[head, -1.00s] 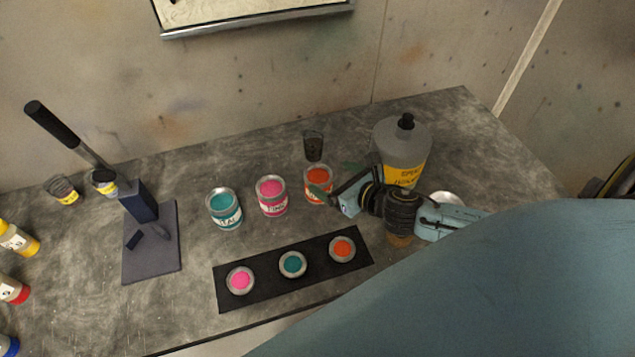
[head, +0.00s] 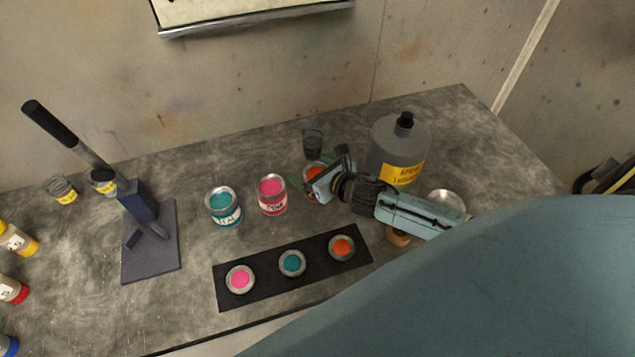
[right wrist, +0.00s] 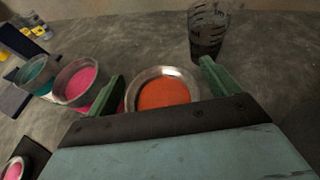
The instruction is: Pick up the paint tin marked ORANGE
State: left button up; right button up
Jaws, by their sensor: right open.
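The open tin of orange paint (head: 312,170) stands on the grey bench, right of the pink tin (head: 271,194) and the teal tin (head: 223,207). Its label is hidden behind my right gripper (head: 320,176) in the head view. In the right wrist view, the orange tin (right wrist: 163,92) sits between the two green fingers of my right gripper (right wrist: 160,88), which is open with one finger on each side. I cannot tell whether either finger touches it. My left gripper is not in view.
A dark mixing cup (head: 313,145) stands just behind the orange tin. A large grey bottle (head: 399,150) stands right of my gripper. In front lies a black strip (head: 325,270) with pink, teal and orange paint pots. A lever press (head: 151,240) stands at left.

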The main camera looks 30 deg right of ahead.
jog(key=shift+r, duration=0.1)
jog(key=c, duration=1.3)
